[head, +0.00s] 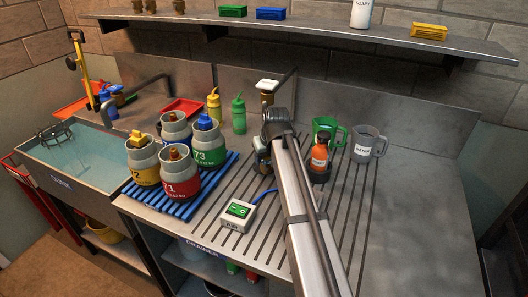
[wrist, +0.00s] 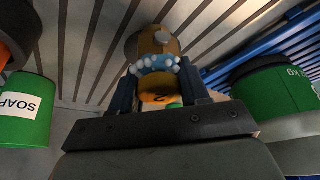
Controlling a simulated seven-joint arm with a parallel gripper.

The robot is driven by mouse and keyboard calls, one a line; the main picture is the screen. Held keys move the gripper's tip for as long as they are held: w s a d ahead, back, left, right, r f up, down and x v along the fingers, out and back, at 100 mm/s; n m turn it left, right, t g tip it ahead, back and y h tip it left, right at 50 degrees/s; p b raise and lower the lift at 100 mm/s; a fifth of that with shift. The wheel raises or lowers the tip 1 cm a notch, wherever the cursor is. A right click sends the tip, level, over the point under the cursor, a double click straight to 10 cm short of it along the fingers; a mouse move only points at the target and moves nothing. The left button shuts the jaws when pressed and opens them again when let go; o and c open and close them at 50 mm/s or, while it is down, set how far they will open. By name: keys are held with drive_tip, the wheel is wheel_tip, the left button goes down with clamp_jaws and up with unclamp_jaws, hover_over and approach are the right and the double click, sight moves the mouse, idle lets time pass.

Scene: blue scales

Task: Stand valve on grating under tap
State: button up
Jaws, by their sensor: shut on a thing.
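My gripper (wrist: 160,85) is shut on the valve (wrist: 154,42), a brass-coloured body with a pale blue beaded band and a dark mark on its near end. Whether the valve touches the grating is unclear. A brass nozzle with a white plate, seemingly the tap (head: 267,96), hangs from a pipe behind my gripper. Another grey spout (head: 150,80) is near the tank.
A blue rack (head: 183,208) of several gas cylinders stands left of my gripper. An orange bottle (head: 319,152), green mug (head: 335,129) and grey mug (head: 369,145) stand right. Bare grating lies right of my arm.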

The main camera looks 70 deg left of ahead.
drive_tip(key=a, duration=0.1)
drive_tip(key=w+a, duration=0.1)
drive_tip(key=a, duration=0.2)
drive_tip(key=shift+w+a+f, duration=0.2)
drive_tip(key=shift+a+f, duration=0.15)
drive_tip(key=shift+a, duration=0.05)
drive_tip(key=shift+f, duration=0.35)
drive_tip(key=shift+d+f, duration=0.1)
drive_tip(key=shift+f, duration=0.1)
drive_tip(key=o, duration=1.3)
drive_tip(key=shift+r, duration=0.1)
drive_tip(key=shift+d+r, duration=0.15)
drive_tip(key=shift+r, duration=0.25)
drive_tip(key=shift+s+d+r, duration=0.1)
drive_tip(key=shift+d+r, duration=0.95)
drive_tip(key=shift+d, duration=0.1)
drive_tip(key=d, duration=1)
drive_tip(key=shift+d, duration=0.3)
